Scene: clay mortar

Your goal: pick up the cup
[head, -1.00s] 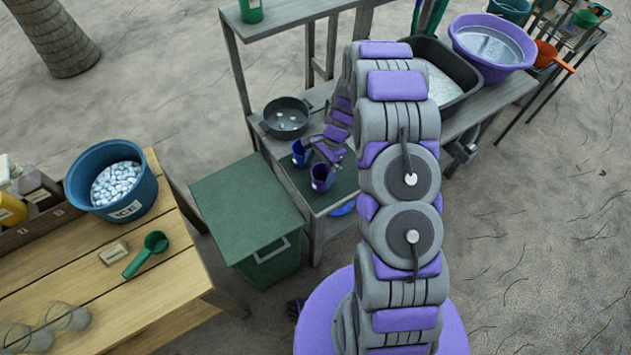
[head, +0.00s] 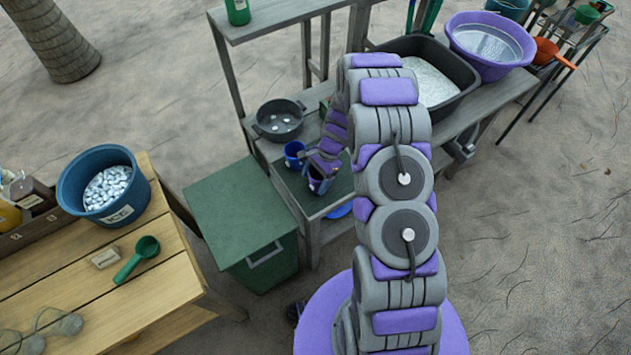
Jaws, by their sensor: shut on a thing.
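A purple cup (head: 319,183) stands upright near the front corner of the dark mat (head: 342,187) on the grey bench. My gripper (head: 319,172) is at the cup's rim and shut on it. Part of the cup is hidden behind the gripper. Whether the cup's base touches the mat is too small to tell. A blue cup (head: 294,155) stands on the mat just behind and to the left of the gripper, apart from the purple cup.
A dark pot (head: 280,121) sits behind the cups. A black basin (head: 462,75) and a purple tub (head: 491,45) stand farther right on the bench. A green lidded bin (head: 236,205) is left of the bench. A wooden table (head: 165,255) with an ice bucket (head: 73,204) is at left.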

